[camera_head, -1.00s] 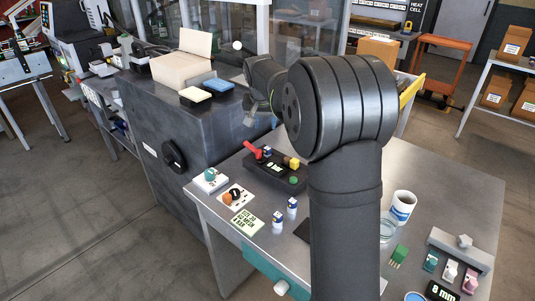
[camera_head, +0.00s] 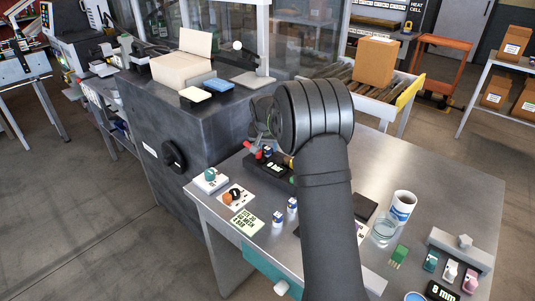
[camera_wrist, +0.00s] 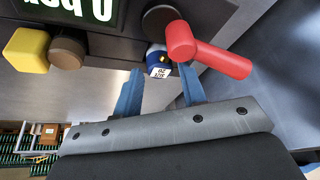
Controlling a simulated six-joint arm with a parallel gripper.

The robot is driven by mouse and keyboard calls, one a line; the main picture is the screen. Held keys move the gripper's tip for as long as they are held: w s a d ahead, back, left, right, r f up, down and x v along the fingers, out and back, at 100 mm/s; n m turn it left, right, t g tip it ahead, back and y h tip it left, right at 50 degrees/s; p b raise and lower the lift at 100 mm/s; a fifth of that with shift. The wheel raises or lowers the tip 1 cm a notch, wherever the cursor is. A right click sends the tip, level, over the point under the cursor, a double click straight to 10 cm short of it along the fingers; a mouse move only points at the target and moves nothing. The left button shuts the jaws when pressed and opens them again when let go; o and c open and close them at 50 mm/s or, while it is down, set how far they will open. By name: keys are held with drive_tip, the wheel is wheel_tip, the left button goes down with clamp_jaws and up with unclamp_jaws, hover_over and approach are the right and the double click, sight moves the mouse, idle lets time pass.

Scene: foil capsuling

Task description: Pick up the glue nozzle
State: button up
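I cannot pick out a part that is surely the glue nozzle. A small blue and white labelled piece (camera_wrist: 158,60) stands at the black unit's edge in the wrist view. It also shows in the head view (camera_head: 267,152). My gripper (camera_wrist: 161,72) is open, with its two blue fingertips on either side of this piece. No clear grip on it shows. In the head view my arm hides most of the gripper.
A red lever (camera_wrist: 205,50) is close to the right fingertip. The black unit (camera_head: 265,168) also carries a yellow block (camera_wrist: 27,50) and a brown knob (camera_wrist: 67,50). Two small blue and white bottles (camera_head: 278,219) (camera_head: 292,206) stand nearer the table's front edge.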

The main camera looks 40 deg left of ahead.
drive_tip(key=shift+w+f, duration=0.15)
drive_tip(key=shift+f, duration=0.25)
drive_tip(key=shift+a, duration=0.1)
drive_tip(key=c, duration=0.8)
drive_tip(key=shift+r, duration=0.1)
